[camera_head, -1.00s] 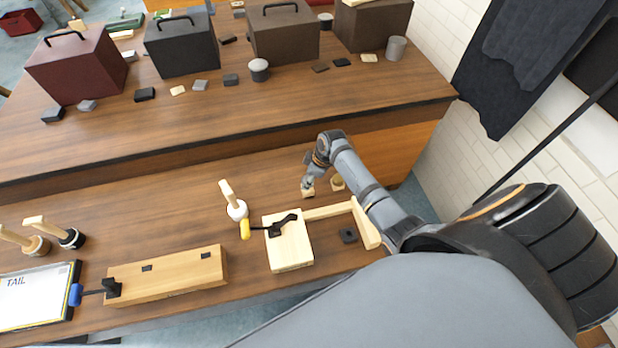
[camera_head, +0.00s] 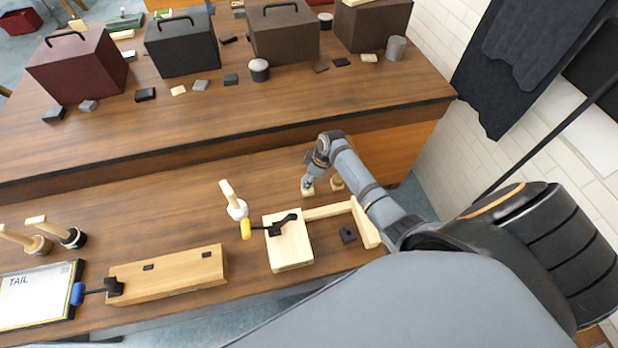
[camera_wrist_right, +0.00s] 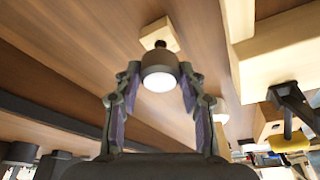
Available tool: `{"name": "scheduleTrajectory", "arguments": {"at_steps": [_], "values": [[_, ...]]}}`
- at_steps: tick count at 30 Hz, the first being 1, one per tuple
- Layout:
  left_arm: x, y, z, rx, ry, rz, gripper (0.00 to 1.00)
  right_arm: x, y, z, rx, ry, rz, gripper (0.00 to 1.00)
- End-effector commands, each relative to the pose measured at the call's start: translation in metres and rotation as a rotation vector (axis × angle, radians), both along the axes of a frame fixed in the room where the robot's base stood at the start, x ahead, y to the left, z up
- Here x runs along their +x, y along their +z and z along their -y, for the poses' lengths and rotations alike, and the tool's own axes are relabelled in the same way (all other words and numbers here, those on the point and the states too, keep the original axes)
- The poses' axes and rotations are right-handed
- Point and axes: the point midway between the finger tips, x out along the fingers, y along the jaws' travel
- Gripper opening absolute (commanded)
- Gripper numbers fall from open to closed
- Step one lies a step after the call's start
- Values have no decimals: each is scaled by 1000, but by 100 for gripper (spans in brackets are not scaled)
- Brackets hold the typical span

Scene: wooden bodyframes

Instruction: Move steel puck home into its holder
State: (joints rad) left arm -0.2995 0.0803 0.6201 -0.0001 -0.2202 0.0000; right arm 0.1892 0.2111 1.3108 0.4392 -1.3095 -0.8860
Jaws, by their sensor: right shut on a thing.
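My right gripper (camera_wrist_right: 155,95) is shut on the steel puck (camera_wrist_right: 158,70), a dark grey cylinder with a bright white end facing the wrist camera. Just beyond the puck in that view is a small pale wooden block (camera_wrist_right: 163,27) with a dark knob-like part on it; I take it for the holder but cannot be sure. I cannot tell whether puck and block touch. In the head view the right gripper (camera_head: 308,183) points down at a small pale block (camera_head: 307,193) on the front bench. The puck is not clearly visible there. My left gripper is not in view.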

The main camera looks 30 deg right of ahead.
Motion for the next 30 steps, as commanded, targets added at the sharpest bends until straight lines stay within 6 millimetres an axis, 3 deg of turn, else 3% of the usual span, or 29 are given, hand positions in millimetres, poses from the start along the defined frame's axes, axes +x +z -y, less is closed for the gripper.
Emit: {"name": "scheduleTrajectory", "arguments": {"at_steps": [30], "values": [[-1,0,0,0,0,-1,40,0,-6,0,1,0,1,3]]}}
